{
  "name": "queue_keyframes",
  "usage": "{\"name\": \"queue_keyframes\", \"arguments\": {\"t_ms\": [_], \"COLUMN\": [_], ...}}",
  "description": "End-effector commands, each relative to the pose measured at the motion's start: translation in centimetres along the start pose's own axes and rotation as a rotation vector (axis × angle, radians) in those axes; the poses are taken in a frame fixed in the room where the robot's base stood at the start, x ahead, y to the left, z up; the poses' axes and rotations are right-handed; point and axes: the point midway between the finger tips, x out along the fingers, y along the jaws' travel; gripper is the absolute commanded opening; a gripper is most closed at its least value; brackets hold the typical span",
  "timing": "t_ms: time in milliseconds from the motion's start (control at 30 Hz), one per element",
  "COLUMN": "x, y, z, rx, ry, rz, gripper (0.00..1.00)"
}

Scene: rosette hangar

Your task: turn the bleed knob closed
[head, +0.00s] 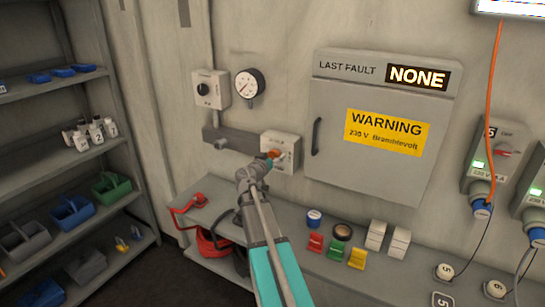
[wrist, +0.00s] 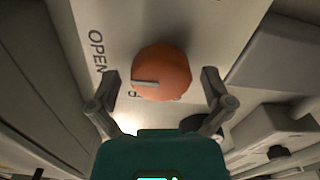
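The bleed knob (wrist: 160,68) is a round orange knob with a short grey pointer mark on its face, pointing left in the wrist view. It sits on a pale box (head: 291,141) on the wall. The word OPEN (wrist: 97,50) is printed left of the knob; other lettering below it is partly hidden. My gripper (wrist: 161,84) is open, with one finger on each side of the knob and a small gap on both sides. In the head view, my gripper (head: 268,162) is at the box and partly covers the knob (head: 274,153).
A gauge (head: 249,84) and a switch box (head: 210,89) are above left of the knob. A grey cabinet (head: 330,110) stands close on its right. A bench (head: 318,262) below holds small boxes and rolls. Shelves (head: 65,87) are at left.

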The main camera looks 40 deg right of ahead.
Motion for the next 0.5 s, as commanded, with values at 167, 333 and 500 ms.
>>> {"name": "queue_keyframes", "arguments": {"t_ms": [167,333,500], "x": [0.0,0.01,-0.23], "y": [0.03,0.05,-0.02], "z": [0.01,0.01,0.0], "rx": [0.0,0.0,-0.001], "ry": [0.0,0.0,0.0], "rz": [0.0,0.001,0.001], "gripper": [0.68,0.37,0.22]}}
